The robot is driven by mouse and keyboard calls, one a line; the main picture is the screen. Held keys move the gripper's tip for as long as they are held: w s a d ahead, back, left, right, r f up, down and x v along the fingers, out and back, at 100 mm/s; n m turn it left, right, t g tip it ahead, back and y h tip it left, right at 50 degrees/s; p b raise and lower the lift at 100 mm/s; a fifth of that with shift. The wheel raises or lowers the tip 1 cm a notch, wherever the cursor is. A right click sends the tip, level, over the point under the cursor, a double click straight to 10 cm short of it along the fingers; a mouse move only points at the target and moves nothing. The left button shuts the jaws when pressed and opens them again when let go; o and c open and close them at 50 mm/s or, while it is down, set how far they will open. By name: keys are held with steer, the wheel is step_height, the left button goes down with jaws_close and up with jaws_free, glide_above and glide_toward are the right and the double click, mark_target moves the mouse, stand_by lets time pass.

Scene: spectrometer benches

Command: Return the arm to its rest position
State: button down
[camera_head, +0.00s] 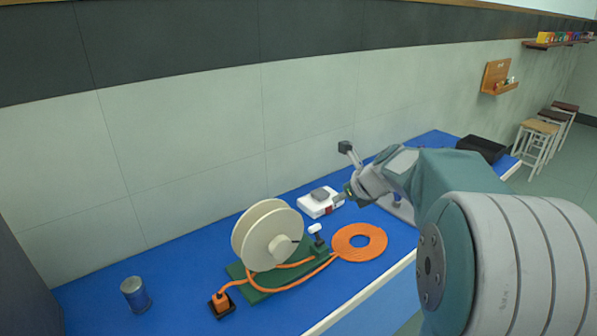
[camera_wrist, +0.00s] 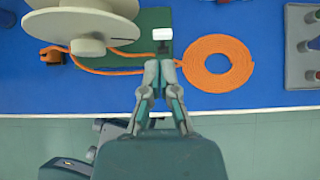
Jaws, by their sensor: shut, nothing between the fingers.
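My arm reaches in from the right in the head view, and my gripper (camera_head: 340,199) is over the blue bench, near a white box with a grey top (camera_head: 320,202). In the wrist view my gripper (camera_wrist: 159,64) has its fingers together with nothing between them. The fingertips appear just below a white block-shaped top (camera_wrist: 162,34) by the green base, and left of the orange coil. I cannot tell the height above the bench. Part of the bench's right side is hidden behind my arm.
A cream reel (camera_head: 266,235) stands on a green base with orange cable, beside a flat orange coil (camera_head: 359,242). A grey tray (camera_wrist: 298,48) with knobs lies right of the coil. Stools (camera_head: 540,130) stand beyond the bench.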

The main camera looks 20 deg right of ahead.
steer(key=s+a+r+n+g, duration=0.2)
steer(key=s+a+r+n, duration=0.1)
steer(key=s+a+n, duration=1.05)
steer(key=s+a+f+n+h, duration=0.1)
steer(key=s+f+n+h, duration=0.1)
steer(key=s+n, duration=1.3)
steer(key=f+n, duration=0.1)
steer(key=n, duration=0.2)
steer(key=shift+f+n+g+h, duration=0.25)
steer(key=shift+n+g+h, duration=0.05)
steer(key=shift+n+h, duration=0.1)
steer(key=shift+w, duration=0.1)
